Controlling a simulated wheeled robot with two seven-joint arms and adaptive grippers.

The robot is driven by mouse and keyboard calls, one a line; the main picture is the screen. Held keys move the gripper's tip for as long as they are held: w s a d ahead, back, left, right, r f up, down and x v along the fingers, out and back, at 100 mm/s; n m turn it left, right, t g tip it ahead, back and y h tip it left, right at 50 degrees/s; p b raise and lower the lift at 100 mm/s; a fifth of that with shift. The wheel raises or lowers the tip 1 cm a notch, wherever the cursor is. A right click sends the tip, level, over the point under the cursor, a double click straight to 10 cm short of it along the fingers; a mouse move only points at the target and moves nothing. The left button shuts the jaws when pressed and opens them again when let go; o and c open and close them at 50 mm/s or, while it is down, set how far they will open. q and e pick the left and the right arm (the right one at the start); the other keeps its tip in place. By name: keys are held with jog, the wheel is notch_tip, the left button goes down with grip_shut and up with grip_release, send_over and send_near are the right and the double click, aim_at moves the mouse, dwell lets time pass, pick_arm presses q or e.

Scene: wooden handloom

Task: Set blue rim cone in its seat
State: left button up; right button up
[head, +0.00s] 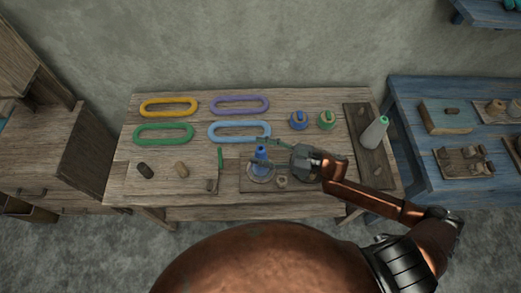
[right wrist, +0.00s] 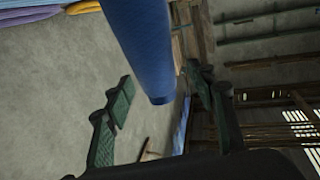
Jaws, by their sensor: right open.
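The blue rim cone (head: 261,157) stands near the front middle of the table, with its blue top upward and a pale, wider lower part. It is over the left part of a low wooden board (head: 300,187); I cannot tell how its foot sits there. My right gripper (head: 262,152) comes in from the right, open, with its dark green fingers around the blue top. In the right wrist view a blue tapered body (right wrist: 145,50) lies between the open fingers (right wrist: 162,100), with gaps visible. My left gripper is out of view.
Yellow (head: 168,107), purple (head: 239,105), green (head: 163,134) and light blue (head: 239,131) rings lie behind. Small blue (head: 299,121) and green (head: 326,120) spools stand behind the arm. A grey cone with a green tip (head: 374,134) stands on the right board (head: 356,122).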

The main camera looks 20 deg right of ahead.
notch_tip(320, 180, up, 10)
dwell(0.6)
